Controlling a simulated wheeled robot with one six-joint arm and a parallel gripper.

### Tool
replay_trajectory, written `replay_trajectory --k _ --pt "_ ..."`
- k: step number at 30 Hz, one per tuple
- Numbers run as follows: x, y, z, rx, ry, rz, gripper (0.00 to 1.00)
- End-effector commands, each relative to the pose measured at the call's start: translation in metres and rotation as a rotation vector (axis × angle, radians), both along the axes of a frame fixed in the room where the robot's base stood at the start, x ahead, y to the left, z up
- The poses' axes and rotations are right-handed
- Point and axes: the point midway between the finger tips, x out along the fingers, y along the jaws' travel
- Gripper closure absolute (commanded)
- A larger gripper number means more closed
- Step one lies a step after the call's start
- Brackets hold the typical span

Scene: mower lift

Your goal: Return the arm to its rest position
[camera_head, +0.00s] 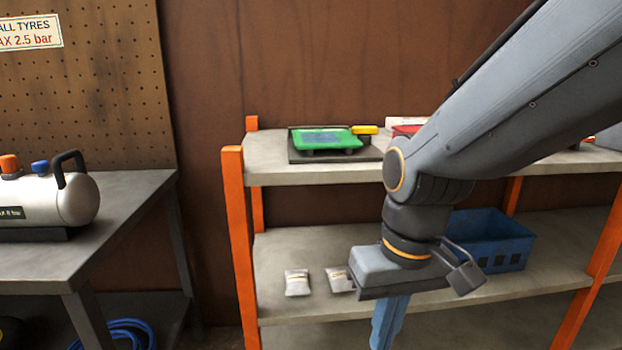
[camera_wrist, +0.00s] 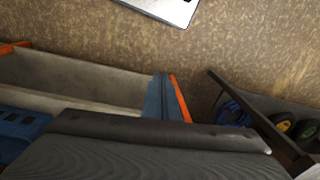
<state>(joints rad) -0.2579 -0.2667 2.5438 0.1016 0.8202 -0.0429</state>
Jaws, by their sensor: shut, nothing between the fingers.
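My arm reaches in from the upper right of the head view and bends down at the wrist. My gripper (camera_head: 388,325) points downward in front of the shelf unit, with its blue fingers together and nothing between them. The finger tips run off the bottom edge of the head view. In the wrist view my gripper (camera_wrist: 163,90) shows as closed blue fingers beside an orange shelf post (camera_wrist: 180,98). The gripper appears apart from the shelf, over the floor.
The shelf unit (camera_head: 240,250) carries a green-topped mower-like item (camera_head: 325,138) above. Two small grey packets (camera_head: 297,282) and a blue crate (camera_head: 492,238) sit on the lower board. A workbench (camera_head: 120,205) with an air tank (camera_head: 70,200) stands left. Brown floor (camera_wrist: 245,50) is open.

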Motion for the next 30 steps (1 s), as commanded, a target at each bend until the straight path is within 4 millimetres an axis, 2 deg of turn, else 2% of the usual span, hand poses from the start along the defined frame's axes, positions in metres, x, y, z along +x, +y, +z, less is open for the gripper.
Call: replay_trajectory --k 2,16,30 --pt "-0.015 0.0 -0.007 -0.029 0.029 0.012 1.0" --pt "-0.01 -0.023 0.024 -0.043 0.03 -0.066 1.0" --pt "-0.012 -0.074 0.077 -0.069 0.037 -0.204 1.0"
